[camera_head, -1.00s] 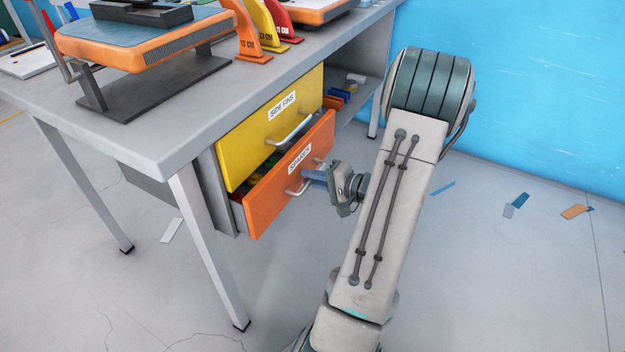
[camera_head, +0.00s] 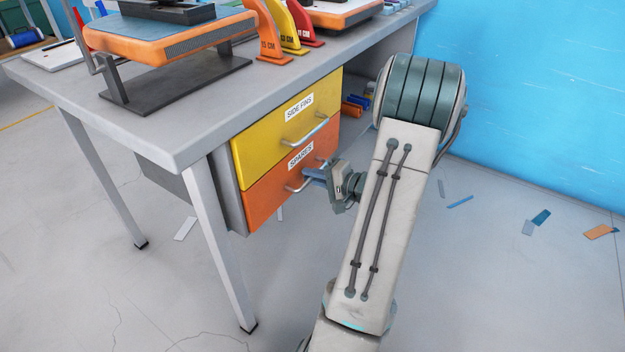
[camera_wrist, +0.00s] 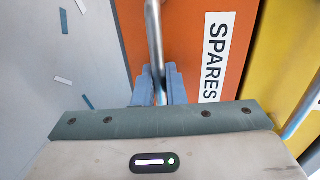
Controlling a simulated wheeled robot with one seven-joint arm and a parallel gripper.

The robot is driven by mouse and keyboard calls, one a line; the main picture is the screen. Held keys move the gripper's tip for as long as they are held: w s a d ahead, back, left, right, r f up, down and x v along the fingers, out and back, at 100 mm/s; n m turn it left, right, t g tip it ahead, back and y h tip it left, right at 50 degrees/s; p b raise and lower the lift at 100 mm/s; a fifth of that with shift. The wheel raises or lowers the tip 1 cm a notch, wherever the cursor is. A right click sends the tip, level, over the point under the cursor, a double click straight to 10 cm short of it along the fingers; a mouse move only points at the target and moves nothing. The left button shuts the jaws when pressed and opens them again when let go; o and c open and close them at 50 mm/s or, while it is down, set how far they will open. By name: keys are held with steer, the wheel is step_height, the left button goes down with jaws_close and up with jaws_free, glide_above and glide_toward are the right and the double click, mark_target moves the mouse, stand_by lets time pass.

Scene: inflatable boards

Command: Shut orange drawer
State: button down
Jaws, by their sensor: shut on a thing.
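The orange drawer (camera_head: 264,208), labelled SPARES, sits below the yellow drawer (camera_head: 258,142), labelled SIDE FINS, in the cabinet under the workbench. The orange front looks flush, or nearly flush, with the yellow front, and no gap into it shows. My gripper (camera_head: 310,176) is at the orange drawer's metal handle (camera_head: 293,187). In the wrist view the blue fingers of my gripper (camera_wrist: 159,88) are closed around the handle bar (camera_wrist: 154,40), with the orange front (camera_wrist: 186,45) just behind.
The grey workbench (camera_head: 185,135) carries an orange-and-blue press and several coloured fins (camera_head: 290,25). A bench leg (camera_head: 222,235) stands left of the drawers. Scraps (camera_head: 540,217) lie on the floor near the blue wall. The floor at the front is otherwise clear.

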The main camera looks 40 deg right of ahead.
steer(key=c, duration=1.9)
jaws_free()
steer(key=shift+w+a, duration=0.1)
steer(key=shift+w, duration=0.1)
steer(key=p+v, duration=0.3)
steer(key=v, duration=1.1)
steer(key=shift+r, duration=0.1)
steer(key=w+a+r+n+g+y+p, duration=0.2)
steer(key=a+r+n+g+p, duration=0.25)
steer(key=a+r+p, duration=0.4)
steer(key=w+a+r+n+g+y+p, duration=0.1)
steer(key=a+r+n+g+y+p, duration=0.15)
steer(key=a+r+g+p, duration=0.65)
steer(key=s+a+r+n+h+p, duration=0.2)
steer(key=a+r+p, duration=0.3)
steer(key=r, duration=0.3)
steer(key=s+a+r+n+t+h+p, duration=0.1)
steer(key=a+r+h+p, duration=0.3)
steer(key=r, duration=0.4)
steer(key=s+a+r+n+h+p, duration=0.2)
steer(key=a+r+n+h+p, duration=0.1)
steer(key=r, duration=0.5)
steer(key=shift+s+a+r+n+p, duration=0.1)
steer(key=shift+s+a+n+p, duration=0.15)
steer(key=shift+a+p, duration=0.5)
steer(key=shift+s+a+r+n+p, duration=0.1)
steer(key=shift+a+n+p, duration=0.25)
steer(key=shift+a+p, duration=0.4)
